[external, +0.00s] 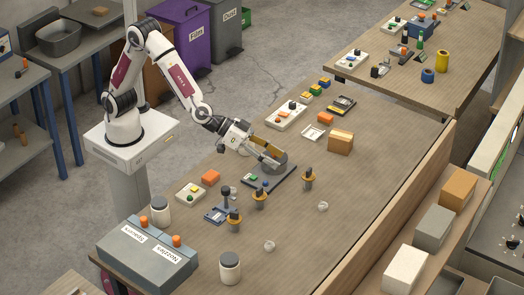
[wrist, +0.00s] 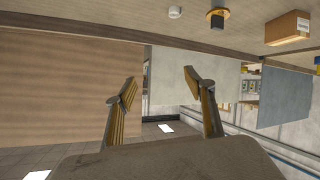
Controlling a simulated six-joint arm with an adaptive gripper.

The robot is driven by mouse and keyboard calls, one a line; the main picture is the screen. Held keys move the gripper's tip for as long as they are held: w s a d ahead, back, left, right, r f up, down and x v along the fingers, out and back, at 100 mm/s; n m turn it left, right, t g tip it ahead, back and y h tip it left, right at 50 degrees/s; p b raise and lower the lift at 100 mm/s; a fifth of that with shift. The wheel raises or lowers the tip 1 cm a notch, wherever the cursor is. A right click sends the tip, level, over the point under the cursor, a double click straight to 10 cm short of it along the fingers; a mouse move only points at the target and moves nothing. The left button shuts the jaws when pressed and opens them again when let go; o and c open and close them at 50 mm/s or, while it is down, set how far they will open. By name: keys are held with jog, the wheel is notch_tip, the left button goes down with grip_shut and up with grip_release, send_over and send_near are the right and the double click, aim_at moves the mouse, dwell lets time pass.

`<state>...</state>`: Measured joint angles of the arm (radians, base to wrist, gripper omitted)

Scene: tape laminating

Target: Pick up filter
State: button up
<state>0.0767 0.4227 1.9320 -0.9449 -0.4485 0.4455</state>
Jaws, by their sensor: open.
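My gripper (external: 274,155) is above the middle of the bench in the external view. In the wrist view its two fingers (wrist: 160,84) are apart with nothing between them. I cannot tell for sure which thing is the filter. Several small black pieces with yellow rings stand upright on the bench, one at the right (external: 308,178) and one nearer the front (external: 234,219). One such ringed piece (wrist: 216,18) shows at the top of the wrist view. Small white round pieces (external: 323,206) lie on the bench, one also in the wrist view (wrist: 175,12).
A dark fixture (external: 285,180) with small coloured parts is below my gripper. A cardboard box (external: 341,142) stands to its right. Two jars (external: 230,268) and grey bins (external: 147,260) are at the front. A raised edge (external: 397,205) runs along the bench's right side.

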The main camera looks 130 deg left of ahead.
jog(key=w+a+f+n+g+y, duration=0.1)
jog(key=w+a+f+y, duration=0.1)
jog(key=a+f+y, duration=0.3)
jog(key=n+g, duration=0.2)
send_near(305, 176)
jog(key=w, duration=0.1)
jog(key=w+f, duration=0.1)
jog(key=w+a, duration=0.1)
jog(key=shift+f+y, duration=0.15)
jog(key=shift+y, duration=0.15)
jog(key=shift+s+a+f, duration=0.1)
jog(key=shift+a+f, duration=0.1)
jog(key=shift+f, duration=0.15)
jog(key=shift+x, duration=1.35)
jog(key=shift+a, duration=0.15)
jog(key=shift+a+x, duration=0.25)
jog(key=shift+x, duration=2.25)
jog(key=shift+s+r, duration=0.1)
jog(key=shift+s, duration=0.1)
